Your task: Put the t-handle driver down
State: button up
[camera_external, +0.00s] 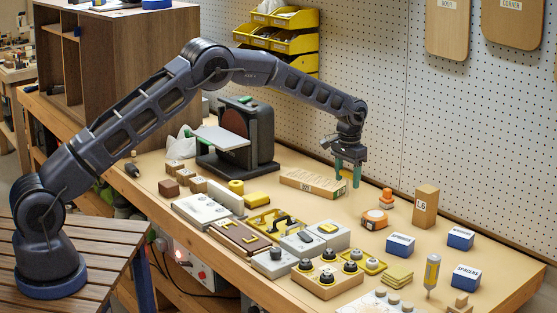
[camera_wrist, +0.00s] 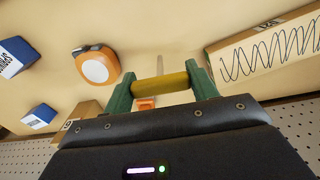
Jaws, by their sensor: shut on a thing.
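My gripper (camera_external: 347,172) is over the back part of the bench, pointing down, close to a long labelled wooden box. In the wrist view my gripper (camera_wrist: 160,88) has its green fingers shut on the two ends of a yellow bar, the handle of the t-handle driver (camera_wrist: 161,88). A thin grey shaft runs from the handle towards the top of that view. The driver is too small to make out clearly in the external view. I cannot tell whether it touches the bench top (camera_external: 330,207).
The long box (camera_external: 312,184) lies beside my gripper. An orange tape measure (camera_external: 375,219), a small orange item (camera_external: 387,198) and an upright L6 block (camera_external: 425,206) stand to the right. Blue-and-white boxes (camera_external: 400,245) lie further forward. Some bare bench lies between them.

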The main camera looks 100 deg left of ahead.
aim_at(347, 190)
jog(key=shift+f, duration=2.3)
jog(key=shift+f, duration=0.1)
jog(key=o, duration=1)
notch_tip(347, 190, up, 12)
jog(key=shift+r, duration=0.15)
